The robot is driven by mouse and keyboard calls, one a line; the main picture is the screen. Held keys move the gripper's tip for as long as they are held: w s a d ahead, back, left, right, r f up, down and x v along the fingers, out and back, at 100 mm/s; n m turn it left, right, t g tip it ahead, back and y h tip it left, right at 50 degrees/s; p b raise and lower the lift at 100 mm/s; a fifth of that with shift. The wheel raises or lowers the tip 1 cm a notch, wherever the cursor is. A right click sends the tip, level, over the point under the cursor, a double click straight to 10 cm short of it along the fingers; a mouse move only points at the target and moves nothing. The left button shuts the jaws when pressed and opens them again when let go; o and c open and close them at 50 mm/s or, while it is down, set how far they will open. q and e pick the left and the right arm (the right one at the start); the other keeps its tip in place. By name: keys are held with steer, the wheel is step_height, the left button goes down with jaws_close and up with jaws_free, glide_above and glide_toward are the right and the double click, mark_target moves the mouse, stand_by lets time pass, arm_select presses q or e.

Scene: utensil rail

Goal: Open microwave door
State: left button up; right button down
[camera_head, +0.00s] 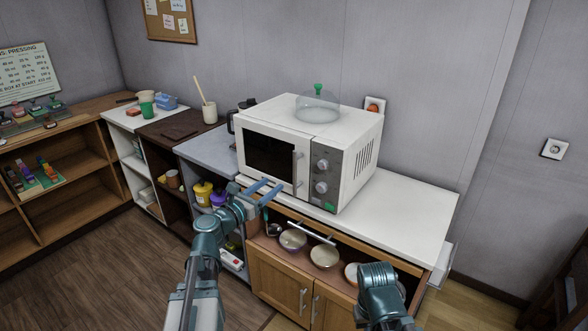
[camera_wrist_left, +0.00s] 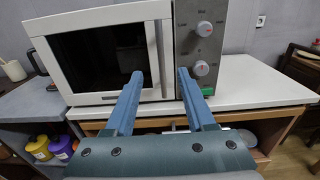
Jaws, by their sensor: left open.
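The white microwave (camera_head: 347,138) stands on the white counter, its door (camera_head: 268,152) shut, with a dark window. A vertical silver handle (camera_head: 296,173) is at the door's right edge, beside a grey panel with two knobs. In the left wrist view the handle (camera_wrist_left: 160,55) rises between the fingers, farther ahead. My left gripper (camera_head: 266,192) is open and empty, in front of and below the door, apart from the handle. In the left wrist view its two blue fingers (camera_wrist_left: 160,82) point toward the microwave. My right arm (camera_head: 380,290) shows at the bottom; its fingers cannot be made out.
A glass dome with a green knob (camera_head: 318,104) sits on top of the microwave. The white counter (camera_head: 410,205) is clear to the right. Below it, an open shelf holds bowls (camera_head: 324,257). A grey counter (camera_head: 208,152) lies to the left.

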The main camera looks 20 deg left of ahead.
mark_target(294, 168)
arm_select(q)
steer(key=x, duration=1.3)
steer(key=shift+f, duration=0.1)
jaws_close()
stand_by(1.0)
